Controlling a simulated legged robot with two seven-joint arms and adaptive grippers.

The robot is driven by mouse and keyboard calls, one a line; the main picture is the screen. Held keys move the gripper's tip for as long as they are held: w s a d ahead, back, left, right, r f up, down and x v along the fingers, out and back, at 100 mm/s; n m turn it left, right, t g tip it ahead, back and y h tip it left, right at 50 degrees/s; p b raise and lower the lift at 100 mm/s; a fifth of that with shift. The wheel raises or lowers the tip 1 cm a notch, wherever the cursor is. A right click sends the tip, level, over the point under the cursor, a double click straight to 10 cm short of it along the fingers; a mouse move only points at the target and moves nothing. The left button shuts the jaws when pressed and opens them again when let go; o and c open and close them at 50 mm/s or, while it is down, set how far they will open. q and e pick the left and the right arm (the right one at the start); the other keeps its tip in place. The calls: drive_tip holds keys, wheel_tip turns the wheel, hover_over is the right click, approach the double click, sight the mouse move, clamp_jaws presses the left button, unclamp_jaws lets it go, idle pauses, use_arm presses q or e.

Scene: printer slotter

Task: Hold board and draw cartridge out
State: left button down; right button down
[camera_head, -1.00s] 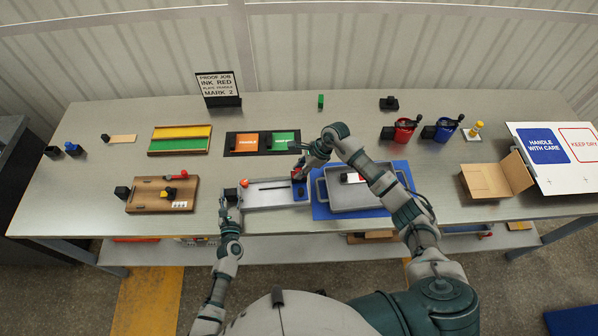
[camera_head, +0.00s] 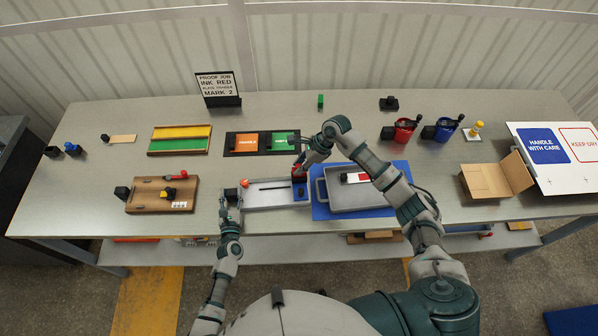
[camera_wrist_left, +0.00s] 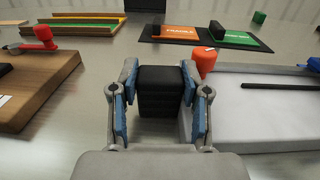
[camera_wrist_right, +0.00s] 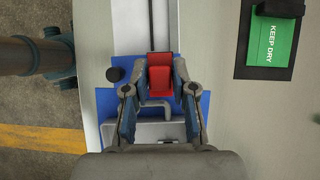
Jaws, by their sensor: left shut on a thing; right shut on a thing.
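The pale grey board (camera_head: 268,205) with a dark slot lies near the table's front edge. My left gripper (camera_head: 230,196) is shut on the black block (camera_wrist_left: 160,92) at the board's left end. An orange-red knob (camera_wrist_left: 204,61) stands just beside that block. My right gripper (camera_head: 300,166) is shut on the red cartridge (camera_wrist_right: 160,78) at the board's right end, above a blue part (camera_head: 301,193). In the right wrist view the cartridge sits between the fingertips. I cannot tell whether its lower end is still in the blue part.
A grey tray (camera_head: 358,203) on a blue mat (camera_head: 320,211) adjoins the board on the right. A wooden board (camera_head: 140,198) lies to the left. Behind are orange (camera_head: 247,142) and green (camera_head: 280,141) plates on a black base. Red (camera_head: 403,131) and blue (camera_head: 445,130) cups stand back right.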

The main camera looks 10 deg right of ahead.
drive_tip(key=shift+r, duration=2.15)
use_arm(q)
drive_tip(key=shift+c, duration=2.3)
unclamp_jaws()
drive_tip(key=s, duration=0.4)
drive_tip(key=s+a, duration=0.1)
drive_tip(key=s, duration=0.7)
drive_tip(key=shift+a+f, duration=0.1)
drive_tip(key=shift+a, duration=0.2)
